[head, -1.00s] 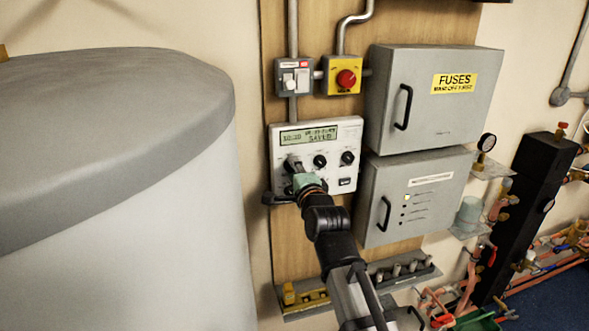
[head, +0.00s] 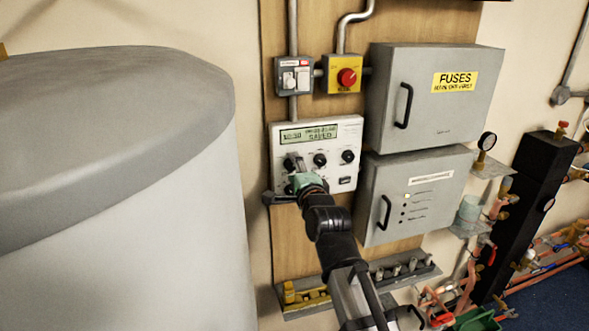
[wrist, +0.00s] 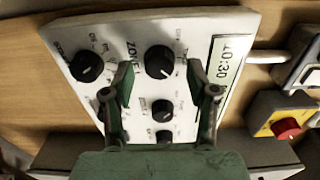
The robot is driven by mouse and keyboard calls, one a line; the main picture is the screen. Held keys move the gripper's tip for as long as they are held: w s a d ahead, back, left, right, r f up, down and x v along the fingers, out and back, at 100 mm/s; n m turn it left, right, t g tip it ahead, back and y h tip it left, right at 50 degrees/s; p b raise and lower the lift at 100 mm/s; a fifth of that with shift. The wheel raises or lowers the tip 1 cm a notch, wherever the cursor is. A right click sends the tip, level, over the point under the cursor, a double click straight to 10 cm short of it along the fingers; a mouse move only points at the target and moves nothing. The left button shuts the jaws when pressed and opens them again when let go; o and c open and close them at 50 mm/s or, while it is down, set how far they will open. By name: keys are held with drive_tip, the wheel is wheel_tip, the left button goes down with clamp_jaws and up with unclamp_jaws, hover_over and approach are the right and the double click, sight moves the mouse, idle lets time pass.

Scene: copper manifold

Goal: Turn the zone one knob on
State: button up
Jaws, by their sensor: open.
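The white control panel (head: 332,187) hangs on the wooden board, with a lit display (head: 308,133) above several black knobs. In the wrist view the panel is turned sideways, and a "ZONE" label (wrist: 131,57) shows beside the large top-left knob (wrist: 159,62). Another large knob (wrist: 87,66) sits below it on the panel; the small print that would tell zone one is unreadable. My gripper (wrist: 158,72) is open and empty, its fingertips on either side of the top-left knob; contact cannot be told. In the head view my gripper (head: 295,171) covers the panel's lower left.
A switch box (head: 294,76) and a yellow box with a red knob (head: 346,77) are above the panel. Grey cabinets (head: 455,120) stand close on the right, and a large tank (head: 120,200) fills the left. A trough (head: 400,271) runs below.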

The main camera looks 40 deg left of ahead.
drive_tip(key=v, duration=1.1)
drive_tip(key=shift+s+d, duration=0.15)
drive_tip(key=shift+d, duration=0.05)
